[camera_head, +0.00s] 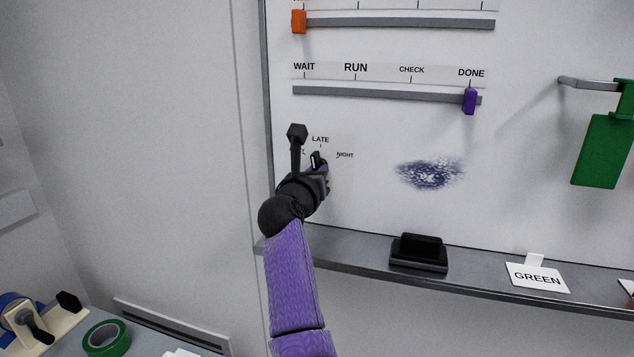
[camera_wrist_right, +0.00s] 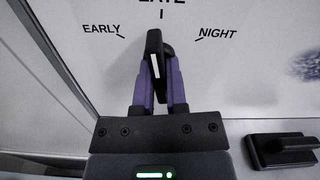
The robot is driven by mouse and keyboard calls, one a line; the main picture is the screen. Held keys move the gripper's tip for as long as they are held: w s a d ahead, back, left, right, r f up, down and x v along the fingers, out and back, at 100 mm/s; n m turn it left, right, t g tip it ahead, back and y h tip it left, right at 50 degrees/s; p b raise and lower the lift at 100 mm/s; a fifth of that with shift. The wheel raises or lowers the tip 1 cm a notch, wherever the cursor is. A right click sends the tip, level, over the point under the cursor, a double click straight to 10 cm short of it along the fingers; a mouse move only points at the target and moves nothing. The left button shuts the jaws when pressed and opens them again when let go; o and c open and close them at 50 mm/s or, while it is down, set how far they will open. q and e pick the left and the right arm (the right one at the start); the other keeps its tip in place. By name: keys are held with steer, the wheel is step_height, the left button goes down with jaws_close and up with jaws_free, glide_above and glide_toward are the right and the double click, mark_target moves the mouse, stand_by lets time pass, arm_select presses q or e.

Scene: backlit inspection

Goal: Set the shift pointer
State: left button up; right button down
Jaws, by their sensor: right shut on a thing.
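The shift pointer (camera_wrist_right: 154,42) is a black bar with a white stripe, on a white dial plate (camera_head: 343,180) on the board. In the wrist view its upper end lies just below and slightly left of the LATE tick, between EARLY and NIGHT. My right gripper (camera_wrist_right: 160,75) is shut on the pointer, one purple finger on each side. In the head view my right gripper (camera_head: 320,167) covers the dial's left part and most of the EARLY mark. My left gripper is not in view.
Above are two slider rails, with an orange slider (camera_head: 299,21) and a purple slider (camera_head: 470,101) at DONE. A blue smudge (camera_head: 430,173) lies right of the dial. A black eraser (camera_head: 419,253) and a GREEN card (camera_head: 537,276) are on the ledge (camera_head: 480,273). A green plate (camera_head: 602,150) hangs at right.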

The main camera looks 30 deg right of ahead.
steer(key=shift+f+m+b, duration=0.15)
steer(key=shift+m+b, duration=0.45)
steer(key=shift+m, duration=0.3)
steer(key=c, duration=0.7)
jaws_free()
steer(key=shift+o, duration=0.2)
steer(key=shift+a, duration=0.1)
steer(key=b+v, duration=0.1)
steer(key=v, duration=0.8)
steer(key=shift+s+a, duration=0.25)
steer(key=shift+a, duration=0.05)
